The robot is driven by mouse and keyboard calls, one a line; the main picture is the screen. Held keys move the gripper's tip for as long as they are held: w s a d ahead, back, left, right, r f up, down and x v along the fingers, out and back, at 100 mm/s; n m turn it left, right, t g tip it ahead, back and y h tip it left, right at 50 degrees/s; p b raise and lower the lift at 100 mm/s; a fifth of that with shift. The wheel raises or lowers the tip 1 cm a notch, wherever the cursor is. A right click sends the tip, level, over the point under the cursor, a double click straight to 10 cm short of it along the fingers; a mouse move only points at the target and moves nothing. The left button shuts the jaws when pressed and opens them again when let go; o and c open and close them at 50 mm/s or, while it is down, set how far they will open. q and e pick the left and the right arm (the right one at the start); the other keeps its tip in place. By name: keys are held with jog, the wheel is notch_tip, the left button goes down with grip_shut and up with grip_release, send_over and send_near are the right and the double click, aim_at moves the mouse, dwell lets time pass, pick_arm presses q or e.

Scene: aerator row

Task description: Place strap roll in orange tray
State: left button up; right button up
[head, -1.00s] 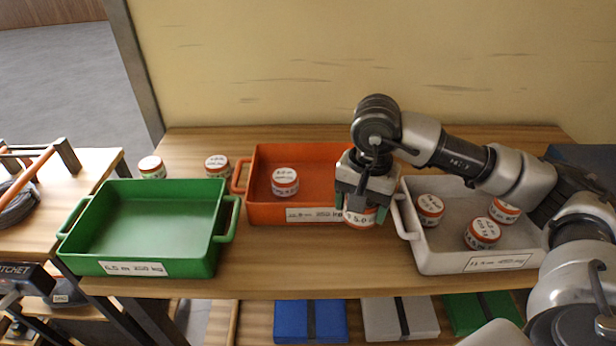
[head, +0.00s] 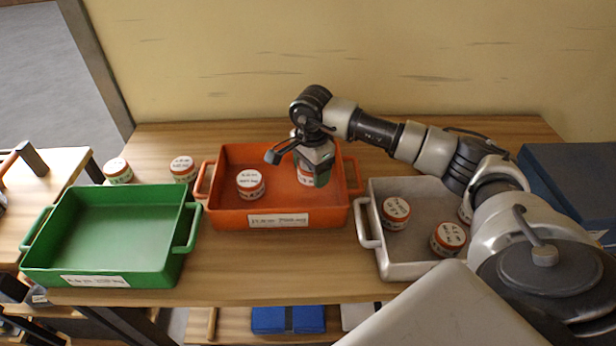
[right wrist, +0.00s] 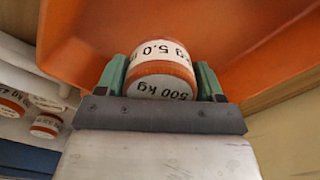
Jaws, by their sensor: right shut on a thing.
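The orange tray (head: 230,215) stands at the middle of the table, with one strap roll (head: 250,184) in its left part. My right gripper (head: 308,180) is over the right part of the tray, shut on another strap roll (head: 304,173). In the right wrist view this roll (right wrist: 162,75) sits between the green fingers (right wrist: 160,85), with orange tray surface (right wrist: 240,35) behind it. Its lettering reads 5.0 and 500 kg. I cannot tell whether the held roll touches the tray floor. My left gripper is not in view.
An empty green tray (head: 185,262) stands at the left and a grey tray (head: 405,270) with several rolls at the right. Two rolls (head: 118,170) (head: 183,168) stand behind the green tray. A blue box (head: 570,185) is at the far right.

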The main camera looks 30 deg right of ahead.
aim_at(309, 191)
jog(key=shift+w+a+f, duration=0.15)
jog(key=shift+w+f, duration=0.15)
jog(key=shift+w, duration=0.05)
notch_tip(309, 191, down, 3)
jog(key=shift+f+p, duration=0.1)
jog(key=shift+p, duration=0.55)
jog(key=shift+f, duration=0.3)
jog(key=shift+f+b, duration=0.25)
jog(key=shift+b, duration=0.1)
jog(key=o, duration=1)
jog(key=shift+r, duration=0.1)
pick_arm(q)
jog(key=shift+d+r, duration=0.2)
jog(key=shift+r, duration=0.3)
pick_arm(e)
jog(key=shift+r+p, duration=0.2)
jog(key=shift+p, duration=0.1)
pick_arm(q)
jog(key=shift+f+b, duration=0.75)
jog(key=shift+b, duration=0.2)
pick_arm(e)
notch_tip(309, 191, up, 12)
